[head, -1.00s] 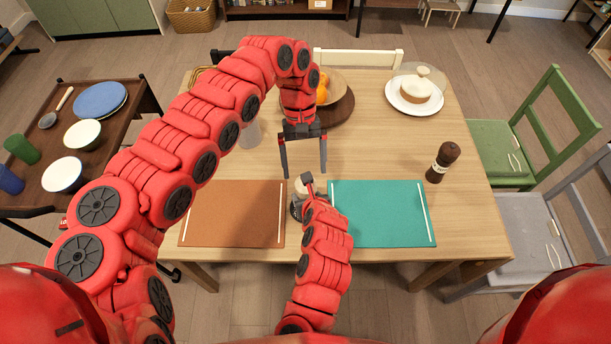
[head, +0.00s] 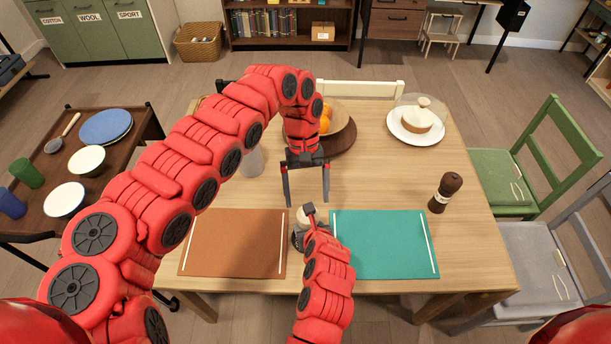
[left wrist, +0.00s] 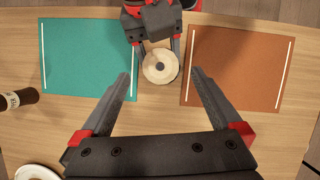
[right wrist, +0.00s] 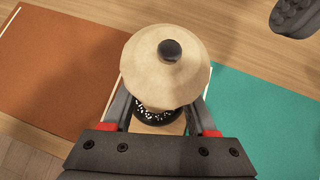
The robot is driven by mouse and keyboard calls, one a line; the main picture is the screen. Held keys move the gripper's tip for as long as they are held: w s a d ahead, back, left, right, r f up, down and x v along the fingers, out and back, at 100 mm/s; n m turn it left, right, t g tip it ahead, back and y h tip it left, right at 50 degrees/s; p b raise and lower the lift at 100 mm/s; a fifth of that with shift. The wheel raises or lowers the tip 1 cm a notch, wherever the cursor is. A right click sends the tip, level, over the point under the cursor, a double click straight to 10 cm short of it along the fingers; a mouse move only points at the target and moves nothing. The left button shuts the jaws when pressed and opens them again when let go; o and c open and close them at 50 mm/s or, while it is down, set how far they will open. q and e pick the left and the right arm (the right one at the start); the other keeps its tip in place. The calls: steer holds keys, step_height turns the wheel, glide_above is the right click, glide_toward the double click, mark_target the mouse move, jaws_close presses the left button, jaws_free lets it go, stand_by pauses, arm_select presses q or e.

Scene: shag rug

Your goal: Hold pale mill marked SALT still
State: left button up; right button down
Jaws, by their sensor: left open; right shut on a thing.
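The pale mill (right wrist: 165,72) stands on the table between the two placemats, with a rounded pale top and a dark knob. It shows from above in the left wrist view (left wrist: 160,66) and is partly hidden by my right arm in the head view. Its SALT marking cannot be read. My right gripper (right wrist: 162,108) is shut on the mill, a finger on each side below the top. My left gripper (head: 306,200) is open and empty, pointing down above the table just beyond the mill.
A brown placemat (head: 232,245) lies left of the mill and a teal one (head: 385,245) right. A dark mill (head: 444,192) stands near the table's right edge. Behind are a covered cake plate (head: 416,124), a fruit bowl (head: 340,118) and a clear glass (head: 252,162).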

arm_select(q)
steer(key=x, duration=0.6)
steer(key=shift+s+a, duration=0.1)
steer(key=shift+s, duration=0.05)
steer(key=shift+w+a+n+h, duration=0.1)
steer(key=shift+w+n+h, duration=0.15)
steer(key=shift+n, duration=0.65)
steer(key=shift+r+n+h, duration=0.15)
steer(key=shift+n+h, duration=0.2)
steer(key=shift+n, duration=0.35)
steer(key=w+r+m+y, duration=0.2)
steer(key=w+r+m, duration=0.3)
steer(key=r, duration=0.6)
steer(key=x, duration=1.2)
steer(key=shift+r+n+h, duration=0.1)
steer(key=shift+n+h, duration=0.2)
steer(key=shift+n, duration=0.3)
steer(key=w+r+m, duration=0.1)
steer(key=w+r, duration=0.3)
steer(key=r, duration=0.8)
steer(key=shift+w+m+y, duration=0.35)
steer(key=shift+m+y, duration=0.05)
